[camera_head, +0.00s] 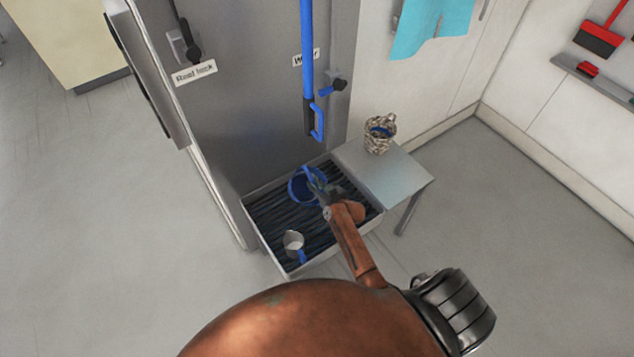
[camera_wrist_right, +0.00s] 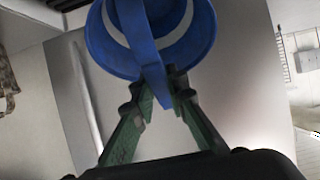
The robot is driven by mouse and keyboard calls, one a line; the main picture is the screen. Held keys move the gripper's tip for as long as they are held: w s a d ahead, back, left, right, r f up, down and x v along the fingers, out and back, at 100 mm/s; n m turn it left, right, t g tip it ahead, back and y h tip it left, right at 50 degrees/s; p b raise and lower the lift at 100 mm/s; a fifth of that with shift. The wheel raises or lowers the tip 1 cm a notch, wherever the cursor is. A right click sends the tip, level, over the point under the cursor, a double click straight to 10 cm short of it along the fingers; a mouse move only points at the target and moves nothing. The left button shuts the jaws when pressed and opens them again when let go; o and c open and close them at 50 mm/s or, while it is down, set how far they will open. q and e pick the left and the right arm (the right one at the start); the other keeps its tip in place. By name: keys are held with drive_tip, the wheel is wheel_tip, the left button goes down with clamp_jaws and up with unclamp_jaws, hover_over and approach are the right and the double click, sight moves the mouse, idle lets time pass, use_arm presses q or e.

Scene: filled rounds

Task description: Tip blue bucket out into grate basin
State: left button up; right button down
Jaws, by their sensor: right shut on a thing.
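The blue bucket (camera_head: 297,188) is in or just over the back part of the grate basin (camera_head: 283,219), in the head view. It looks roughly upright; I cannot tell whether it touches the grate. My right gripper (camera_head: 320,190) is shut on the bucket's blue handle. In the right wrist view the bucket (camera_wrist_right: 110,50) is at the top, with its handle strap between the green fingers of my right gripper (camera_wrist_right: 158,88). A pale curved band shows on the bucket there; its contents are unclear. My left gripper is not in view.
A pale jug (camera_head: 292,240) with a blue handle stands at the basin's front. A grey side table (camera_head: 398,178) adjoins the basin on the right, with a wicker basket (camera_head: 380,143) on it. A blue pipe (camera_head: 307,60) with a handle hangs above the basin, before the grey panel.

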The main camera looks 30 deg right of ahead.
sight(311, 177)
drive_tip(key=shift+w+a+r+g+p, duration=0.1)
drive_tip(key=shift+w+r+g+p, duration=0.45)
drive_tip(key=shift+p, duration=0.75)
drive_tip(key=shift+w+d+r+g+p, duration=0.1)
drive_tip(key=shift+w+r+g+p, duration=0.2)
drive_tip(key=shift+r+p, duration=0.7)
drive_tip(key=shift+w+a+r+g+p, duration=0.1)
drive_tip(key=shift+w+r+g+p, duration=0.35)
drive_tip(key=shift+p, duration=1.1)
drive_tip(key=shift+w+a+r+g+p, duration=0.1)
drive_tip(key=shift+w+r+g+p, duration=0.65)
drive_tip(key=shift+w+g+p, duration=0.25)
drive_tip(key=shift+w+r+g+h, duration=0.3)
drive_tip(key=shift+w+r+g, duration=0.3)
drive_tip(key=shift+g, duration=0.5)
drive_tip(key=shift+s+r, duration=0.1)
drive_tip(key=shift+s, duration=0.05)
